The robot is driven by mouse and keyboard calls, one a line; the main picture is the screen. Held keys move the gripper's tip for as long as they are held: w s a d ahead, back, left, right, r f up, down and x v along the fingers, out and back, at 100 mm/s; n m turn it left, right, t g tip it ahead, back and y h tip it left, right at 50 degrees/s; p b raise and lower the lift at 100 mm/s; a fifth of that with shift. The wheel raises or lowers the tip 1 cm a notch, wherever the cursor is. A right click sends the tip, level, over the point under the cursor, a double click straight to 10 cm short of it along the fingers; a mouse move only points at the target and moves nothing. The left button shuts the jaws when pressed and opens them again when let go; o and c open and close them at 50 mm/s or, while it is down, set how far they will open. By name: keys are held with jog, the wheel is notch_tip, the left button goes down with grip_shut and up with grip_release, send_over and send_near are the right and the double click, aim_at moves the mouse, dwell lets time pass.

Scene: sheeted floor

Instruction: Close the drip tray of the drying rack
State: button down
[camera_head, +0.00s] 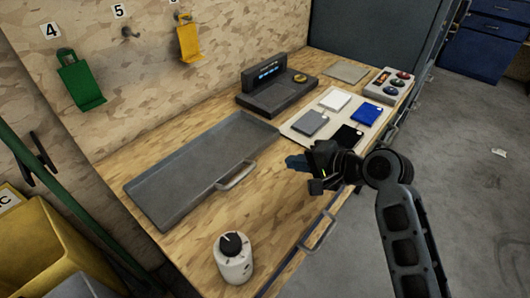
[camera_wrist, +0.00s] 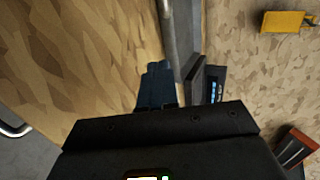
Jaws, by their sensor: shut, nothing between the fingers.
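A long, shallow grey tray (camera_head: 195,172) with a raised rim lies on the wooden bench, and I take it for the drip tray. Its metal handle (camera_head: 236,176) sticks out from its front long side. A drying rack around it cannot be made out. My gripper (camera_head: 294,162) is shut and empty, with blue fingers, over the bench to the right of the handle and apart from it. In the wrist view the shut fingers (camera_wrist: 157,84) point towards a grey strip (camera_wrist: 180,30), probably part of the tray.
A white dial device (camera_head: 234,258) stands near the bench's front edge. A black display unit (camera_head: 277,86) and a board with several coloured pads (camera_head: 298,122) stand behind. A drawer handle (camera_head: 318,233) sticks out below the front edge. Bare wood lies around the tray handle.

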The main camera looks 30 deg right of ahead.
aim_at(215, 127)
jog(key=x, duration=0.7)
jog(key=shift+w+a+r, duration=0.1)
jog(key=shift+w+a, duration=0.05)
jog(key=shift+w, duration=0.4)
jog(key=shift+w+a+r, duration=0.1)
jog(key=shift+w+a, duration=0.1)
jog(key=shift+w, duration=0.3)
jog(key=shift+w+a, duration=0.2)
jog(key=shift+w, duration=0.45)
jog(key=w+a, duration=0.1)
jog(key=w, duration=0.3)
jog(key=w+a, duration=0.2)
jog(key=w, duration=0.3)
jog(key=w+a+b, duration=0.1)
jog(key=w, duration=0.4)
jog(key=shift+w+a+f, duration=0.1)
jog(key=shift+a, duration=0.2)
jog(key=shift+w+a, duration=0.1)
jog(key=shift+w, duration=0.2)
jog(key=shift+w+a, duration=0.1)
jog(key=shift+w, duration=0.05)
jog(key=shift+r, duration=0.3)
